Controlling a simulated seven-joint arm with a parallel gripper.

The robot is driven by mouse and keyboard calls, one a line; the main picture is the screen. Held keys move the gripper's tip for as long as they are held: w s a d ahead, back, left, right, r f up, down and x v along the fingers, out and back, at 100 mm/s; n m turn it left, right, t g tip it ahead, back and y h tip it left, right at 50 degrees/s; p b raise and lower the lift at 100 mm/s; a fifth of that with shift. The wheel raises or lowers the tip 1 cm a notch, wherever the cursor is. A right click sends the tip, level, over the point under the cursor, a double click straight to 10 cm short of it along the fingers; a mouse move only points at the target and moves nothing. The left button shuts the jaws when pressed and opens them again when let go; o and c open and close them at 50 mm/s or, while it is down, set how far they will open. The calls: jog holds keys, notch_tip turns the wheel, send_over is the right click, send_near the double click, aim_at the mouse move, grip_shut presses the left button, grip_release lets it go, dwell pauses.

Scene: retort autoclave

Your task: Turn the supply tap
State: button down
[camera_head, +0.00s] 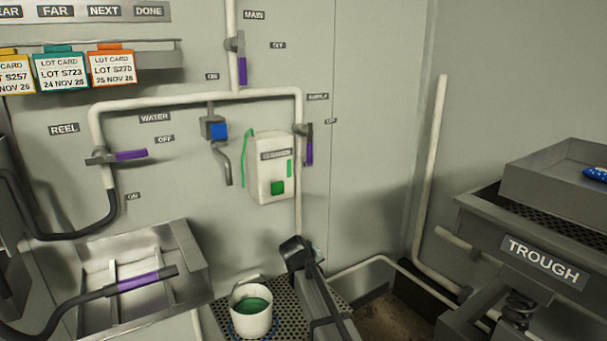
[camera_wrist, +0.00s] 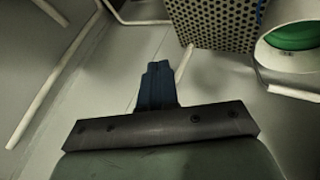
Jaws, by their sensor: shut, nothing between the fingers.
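The supply tap (camera_head: 309,152) has a purple handle that hangs straight down beside a white vertical pipe. It is in the head view, on the wall right of the white dispenser box. A small label (camera_head: 318,97), seemingly "SUPPLY", sits above it, and an OFF label (camera_head: 330,121) is to its upper right. My gripper (camera_wrist: 158,66) shows in the wrist view, its dark blue fingers shut and empty. The tap is not visible in the wrist view.
The dispenser box (camera_head: 272,168) is close left of the tap. A white bucket (camera_head: 250,322) with green contents stands on a perforated grate below. It also shows in the wrist view (camera_wrist: 284,58). The trough (camera_head: 540,262) is at right. Other purple-handled taps are on the wall.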

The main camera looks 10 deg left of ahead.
aim_at(310, 144)
jog(key=w+a+r+n+t, duration=0.3)
jog(key=w+r, duration=0.2)
jog(key=r, duration=0.3)
jog(key=w+a+r+n+t+y, duration=0.1)
jog(key=w+a+r+n+t, duration=0.2)
jog(key=r, duration=0.6)
jog(key=w+a+r+n+t, duration=0.3)
jog(key=w+r+n, duration=0.1)
jog(key=w+r, duration=0.3)
notch_tip(310, 144, up, 2)
jog(key=shift+w+r+t+y, duration=0.2)
jog(key=shift+w+t+y, duration=0.1)
jog(key=shift+w+t, duration=0.1)
jog(key=w, duration=1)
